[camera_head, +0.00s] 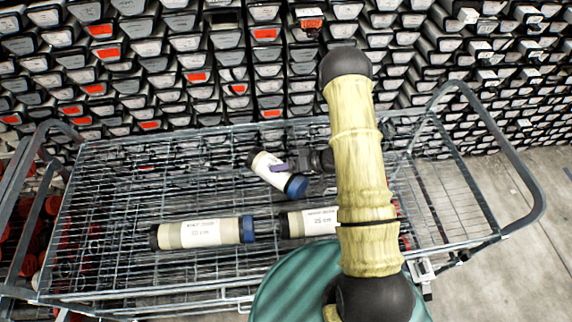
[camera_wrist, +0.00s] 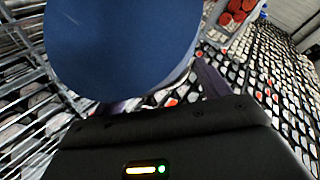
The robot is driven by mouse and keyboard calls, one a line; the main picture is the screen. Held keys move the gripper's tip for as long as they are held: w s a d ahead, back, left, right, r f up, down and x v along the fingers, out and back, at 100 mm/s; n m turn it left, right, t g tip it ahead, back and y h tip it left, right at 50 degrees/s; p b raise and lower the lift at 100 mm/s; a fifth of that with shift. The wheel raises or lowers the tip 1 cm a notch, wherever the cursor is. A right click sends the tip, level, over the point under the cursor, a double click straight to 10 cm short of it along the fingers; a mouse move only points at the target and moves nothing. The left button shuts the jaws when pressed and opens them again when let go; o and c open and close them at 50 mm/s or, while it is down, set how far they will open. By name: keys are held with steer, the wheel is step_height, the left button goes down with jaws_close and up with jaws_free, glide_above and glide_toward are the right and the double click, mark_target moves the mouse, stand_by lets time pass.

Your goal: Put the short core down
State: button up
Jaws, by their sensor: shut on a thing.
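The short core (camera_head: 268,171) is a small tube with a white label, a dark end and a blue cap. In the head view it lies slantwise over the back middle of the wire cart (camera_head: 120,190), blue cap toward the lower right. My gripper (camera_head: 279,168) is shut on it from the right, with a purple finger across its side. In the wrist view the blue cap (camera_wrist: 120,45) fills the upper left, close to the gripper body. I cannot tell whether the core touches the mesh or hangs just above it.
A longer core (camera_head: 203,233) lies on the cart's front left. Another core (camera_head: 308,222) lies right of it, partly hidden by my arm. The mesh at left and back left is bare. Racks of stacked trays (camera_head: 180,60) stand behind the cart.

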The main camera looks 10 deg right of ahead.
steer(key=shift+f+p, duration=0.3)
steer(key=shift+f, duration=1.4)
steer(key=o, duration=2.1)
steer(key=shift+c, duration=0.2)
steer(key=shift+d, duration=0.1)
steer(key=b+v, duration=0.2)
steer(key=v, duration=0.9)
steer(key=shift+s+d+r, duration=0.2)
steer(key=shift+d, duration=0.15)
steer(key=shift+w, duration=0.15)
